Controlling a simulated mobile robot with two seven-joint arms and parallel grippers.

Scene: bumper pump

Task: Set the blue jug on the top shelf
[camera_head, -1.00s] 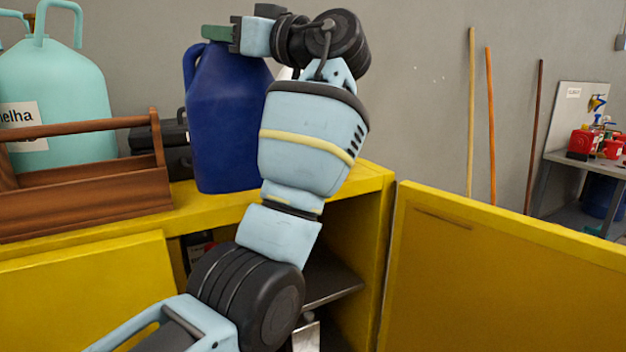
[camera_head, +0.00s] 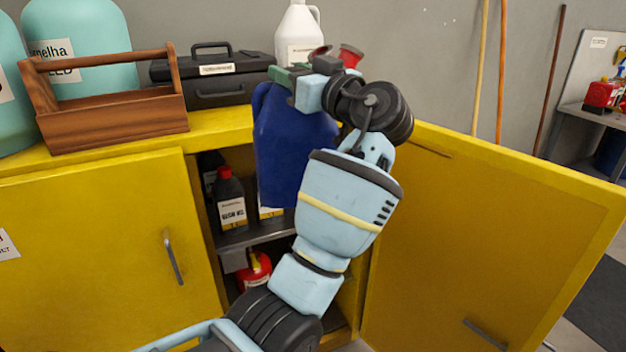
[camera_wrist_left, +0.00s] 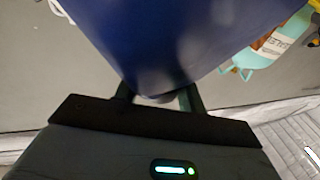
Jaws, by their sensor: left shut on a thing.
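The blue jug (camera_head: 285,150) hangs upright from my left gripper (camera_head: 290,76) in front of the yellow cabinet's open bay. The gripper is shut on the jug's top, and my arm hides the jug's right side. In the left wrist view the jug (camera_wrist_left: 180,40) fills the top middle, just beyond the fingers (camera_wrist_left: 158,98). Inside the cabinet, the upper shelf (camera_head: 262,232) holds a dark bottle with a red cap (camera_head: 230,200) and other bottles partly hidden behind the jug. My right gripper is not in view.
The right cabinet door (camera_head: 490,230) stands open; the left door (camera_head: 100,255) is shut. A red container (camera_head: 254,270) sits lower inside. On the cabinet top are a wooden tool carrier (camera_head: 110,120), a black toolbox (camera_head: 215,80), a white jug (camera_head: 297,35) and teal jugs (camera_head: 85,60).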

